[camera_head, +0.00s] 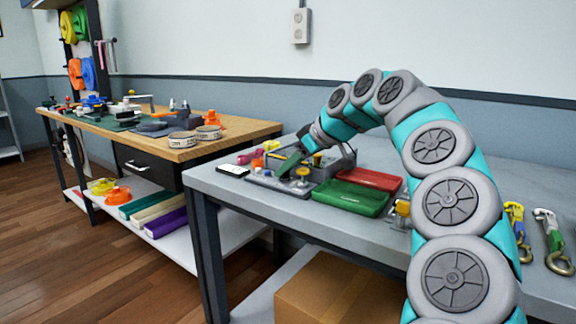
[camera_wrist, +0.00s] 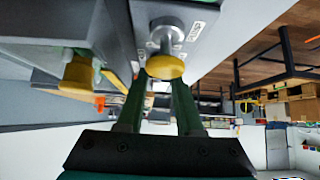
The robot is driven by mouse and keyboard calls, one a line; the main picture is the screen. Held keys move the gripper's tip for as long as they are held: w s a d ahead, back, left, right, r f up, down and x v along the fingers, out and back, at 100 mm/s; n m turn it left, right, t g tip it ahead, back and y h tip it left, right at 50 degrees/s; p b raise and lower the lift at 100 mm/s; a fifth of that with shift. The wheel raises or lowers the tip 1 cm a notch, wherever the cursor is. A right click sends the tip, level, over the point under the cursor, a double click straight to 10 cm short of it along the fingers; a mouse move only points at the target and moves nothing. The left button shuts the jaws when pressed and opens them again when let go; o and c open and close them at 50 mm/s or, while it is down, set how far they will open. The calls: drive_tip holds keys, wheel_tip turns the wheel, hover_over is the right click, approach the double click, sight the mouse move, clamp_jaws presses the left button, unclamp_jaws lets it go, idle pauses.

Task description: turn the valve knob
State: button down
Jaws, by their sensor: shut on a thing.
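A round yellow knob (camera_wrist: 165,67) on a grey metal stem shows in the wrist view, at the tips of my gripper (camera_wrist: 160,88). The two dark green fingers stand on either side of it and are shut on it. The stem rises from a grey plate with a small printed label. I cannot tell how far the knob is turned.
A second yellow knob (camera_wrist: 75,72) stands to the left in the wrist view. Green (camera_head: 350,198) and red (camera_head: 369,179) trays lie right of the fixture. Carabiners (camera_head: 553,240) lie at the far right. A wooden bench (camera_head: 190,153) stands left.

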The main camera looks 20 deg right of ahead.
drive_tip(key=c, duration=0.8)
unclamp_jaws()
drive_tip(key=shift+c, duration=0.2)
drive_tip(key=shift+r, duration=0.1)
drive_tip(key=v, duration=0.7)
drive_tip(key=shift+s+d+r+b, duration=0.2)
drive_tip(key=shift+s+b, duration=0.05)
drive_tip(key=shift+b, duration=0.05)
